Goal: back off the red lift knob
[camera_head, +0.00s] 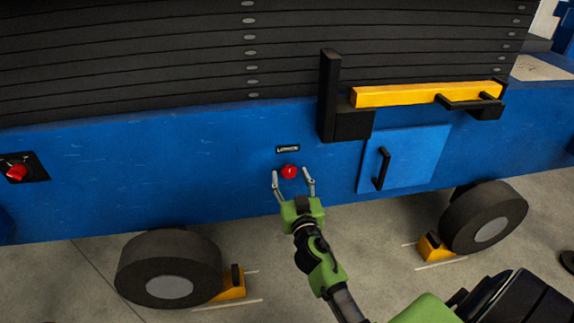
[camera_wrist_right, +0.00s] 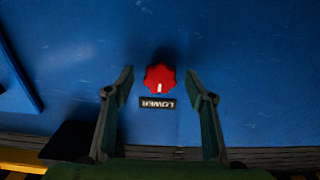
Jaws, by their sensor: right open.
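The red lift knob (camera_head: 289,172) sits on the blue side panel, just below a small black label that reads LOWER. In the right wrist view the red knob (camera_wrist_right: 160,78) has a lobed rim and a white mark, and the label (camera_wrist_right: 157,103) appears upside down. My right gripper (camera_head: 293,180) is open, its two fingers apart on either side of the knob. In the wrist view the right gripper (camera_wrist_right: 160,85) shows blue panel between each fingertip and the knob. Whether the fingertips touch the panel I cannot tell. My left gripper is not in view.
A blue door (camera_head: 408,160) with a black handle is right of the knob. A yellow bar (camera_head: 425,94) on a black bracket juts out above it. Another red knob (camera_head: 16,172) is at far left. Wheels (camera_head: 169,270) with yellow chocks (camera_head: 232,287) stand below.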

